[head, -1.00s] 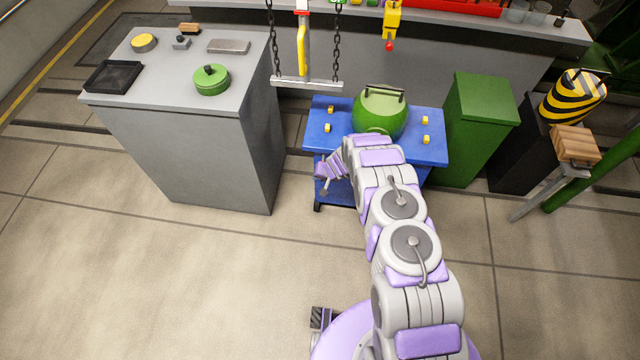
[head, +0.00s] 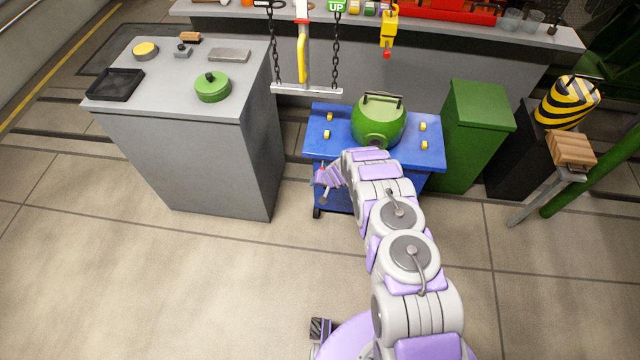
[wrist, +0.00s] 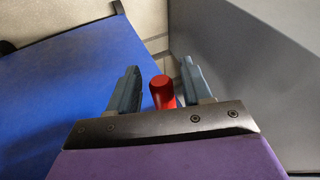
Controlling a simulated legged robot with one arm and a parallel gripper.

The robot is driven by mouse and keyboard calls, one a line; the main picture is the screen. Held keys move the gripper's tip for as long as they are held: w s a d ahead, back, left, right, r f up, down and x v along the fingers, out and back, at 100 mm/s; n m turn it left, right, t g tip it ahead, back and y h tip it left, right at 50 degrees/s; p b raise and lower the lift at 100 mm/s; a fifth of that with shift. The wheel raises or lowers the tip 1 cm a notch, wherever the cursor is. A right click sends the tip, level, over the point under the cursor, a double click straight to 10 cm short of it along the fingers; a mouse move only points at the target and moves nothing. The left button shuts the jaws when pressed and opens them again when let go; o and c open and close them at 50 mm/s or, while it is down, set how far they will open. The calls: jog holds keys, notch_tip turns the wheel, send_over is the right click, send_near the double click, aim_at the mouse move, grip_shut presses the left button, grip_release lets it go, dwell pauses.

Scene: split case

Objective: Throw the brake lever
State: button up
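A red rounded grip (wrist: 162,92) shows in the wrist view, probably the brake lever's end. It stands between the two fingers of my gripper (wrist: 160,82), with a gap on each side. My gripper is open and does not visibly touch it. In the head view my gripper (head: 326,180) is low at the left front of the blue cart (head: 322,143), and a small red spot shows there. The lever's shaft and mount are hidden behind my gripper. A green round vessel (head: 378,120) sits on the cart.
A grey cabinet (head: 195,165) stands close left of the cart, leaving a narrow gap. A tray (head: 306,89) hangs on chains behind. A green bin (head: 475,135) stands to the right. The floor in front is clear.

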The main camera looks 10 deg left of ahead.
jog(key=shift+d+r+p, duration=0.1)
jog(key=shift+r+p, duration=0.2)
jog(key=shift+r, duration=0.15)
jog(key=p+v, duration=0.6)
jog(key=v, duration=1)
jog(key=shift+s+d, duration=0.15)
jog(key=shift+r, duration=0.1)
